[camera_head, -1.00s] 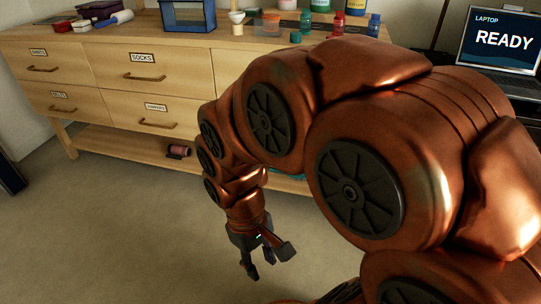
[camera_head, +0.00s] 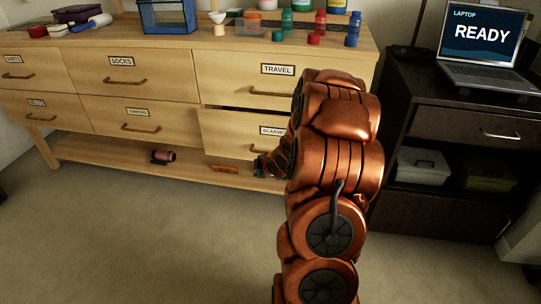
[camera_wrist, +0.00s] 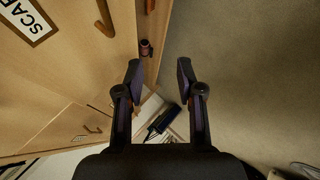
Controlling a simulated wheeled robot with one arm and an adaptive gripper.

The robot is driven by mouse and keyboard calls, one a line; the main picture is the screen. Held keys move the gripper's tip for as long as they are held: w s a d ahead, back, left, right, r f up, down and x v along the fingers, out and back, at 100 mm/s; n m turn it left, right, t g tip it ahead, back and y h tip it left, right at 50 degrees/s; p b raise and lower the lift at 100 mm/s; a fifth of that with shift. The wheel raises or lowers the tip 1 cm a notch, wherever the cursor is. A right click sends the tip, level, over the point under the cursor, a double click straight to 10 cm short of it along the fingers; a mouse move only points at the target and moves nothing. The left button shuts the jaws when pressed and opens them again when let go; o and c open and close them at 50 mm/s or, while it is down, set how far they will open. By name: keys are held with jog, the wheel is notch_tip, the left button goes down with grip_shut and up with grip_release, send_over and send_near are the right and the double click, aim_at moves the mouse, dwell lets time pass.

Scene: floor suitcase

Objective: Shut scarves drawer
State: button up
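The scarves drawer (camera_head: 235,138) is the lower right wooden drawer, with a white SCARVES label (camera_head: 272,131). A dark gap along its top edge shows it standing partly open. In the wrist view its label (camera_wrist: 26,20) is at the upper left, with a dark handle (camera_wrist: 104,16) beside it. My gripper (camera_head: 260,167) is low by the drawer's bottom right, partly hidden by my arm. In the wrist view my gripper (camera_wrist: 158,68) has its two fingers apart with nothing between them. I cannot tell whether it touches the drawer.
The travel drawer (camera_head: 240,78) above looks shut. A reddish roll (camera_head: 163,157) and an orange-brown piece (camera_head: 222,170) lie on the low shelf. A dark cabinet (camera_head: 440,125) with a laptop (camera_head: 478,45) stands at right. The floor (camera_head: 130,235) in front is clear.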

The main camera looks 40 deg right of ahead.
jog(key=s+d+f+n+t, duration=0.2)
jog(key=d+n+t, duration=0.2)
jog(key=d+t, duration=0.4)
jog(key=shift+g+h, duration=0.3)
jog(key=shift+g, duration=0.2)
jog(key=shift+d+b+x, duration=0.25)
jog(key=shift+b+x, duration=0.2)
jog(key=shift+x, duration=0.85)
jog(key=shift+d+b+x, duration=0.25)
jog(key=shift+b+x, duration=0.2)
jog(key=shift+x, duration=0.85)
jog(key=shift+d+b+x, duration=0.25)
jog(key=shift+b+x, duration=0.2)
jog(key=shift+x, duration=0.85)
jog(key=shift+s+r, duration=0.1)
jog(key=shift+r, duration=0.05)
grip_shut()
